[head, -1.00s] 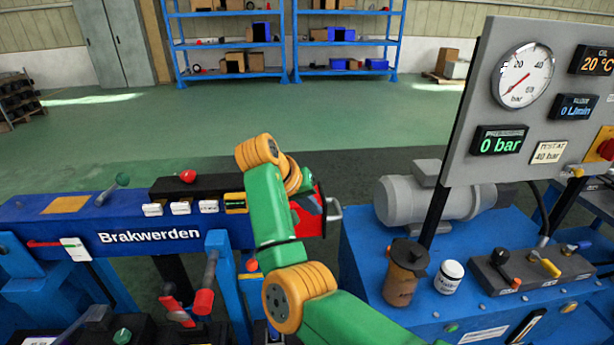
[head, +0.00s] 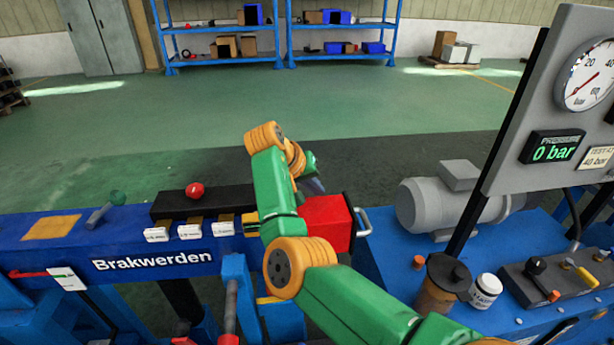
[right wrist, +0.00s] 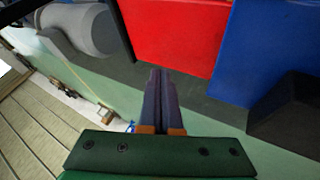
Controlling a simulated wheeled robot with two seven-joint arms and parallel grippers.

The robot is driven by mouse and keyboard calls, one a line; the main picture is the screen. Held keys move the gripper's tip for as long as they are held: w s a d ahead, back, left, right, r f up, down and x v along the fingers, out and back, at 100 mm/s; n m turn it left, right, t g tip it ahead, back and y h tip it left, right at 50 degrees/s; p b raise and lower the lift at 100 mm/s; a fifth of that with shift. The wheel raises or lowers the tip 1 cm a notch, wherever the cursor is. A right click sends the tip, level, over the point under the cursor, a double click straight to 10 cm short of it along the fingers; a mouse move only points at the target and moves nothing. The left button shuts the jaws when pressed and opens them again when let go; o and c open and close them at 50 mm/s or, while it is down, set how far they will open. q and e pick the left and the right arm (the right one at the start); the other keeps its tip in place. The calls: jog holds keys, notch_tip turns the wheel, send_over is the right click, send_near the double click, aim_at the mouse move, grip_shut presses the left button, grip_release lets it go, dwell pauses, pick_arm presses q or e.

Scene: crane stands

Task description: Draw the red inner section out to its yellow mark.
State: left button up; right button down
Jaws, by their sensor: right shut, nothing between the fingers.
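The red inner section (head: 325,222) sticks out of the right end of the blue beam marked Brakwerden (head: 120,250). A pale metal handle (head: 363,222) is on its right end. My right arm hides where the red section meets the beam, and I see no yellow mark on the red part. My right gripper (head: 313,187) is just behind the red section, partly hidden by its arm. In the right wrist view its fingers (right wrist: 160,75) are shut and empty, tips by the edge of the red section (right wrist: 175,35); I cannot tell whether they touch. My left gripper is not in view.
A blue bench at right carries a grey motor (head: 445,205), a brown canister (head: 440,285), a white jar (head: 485,290) and a gauge panel (head: 545,110) reading 0 bar. A black block with a red knob (head: 195,190) sits on the beam. Green floor behind is clear.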

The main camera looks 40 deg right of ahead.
aim_at(345, 193)
jog(key=shift+x, duration=1.1)
jog(key=d, duration=0.1)
jog(key=s+d, duration=0.1)
jog(key=s+p, duration=0.1)
jog(key=shift+d+r, duration=0.3)
jog(key=shift+d, duration=0.1)
jog(key=shift+d+f, duration=0.15)
jog(key=shift+d, duration=0.2)
jog(key=shift+a, duration=0.1)
jog(key=shift+s+d+r+p, duration=0.25)
jog(key=shift+d+r+p, duration=0.2)
jog(key=shift+p, duration=0.8)
jog(key=shift+s+d+f, duration=0.1)
jog(key=shift+d+f, duration=0.05)
jog(key=shift+f, duration=0.25)
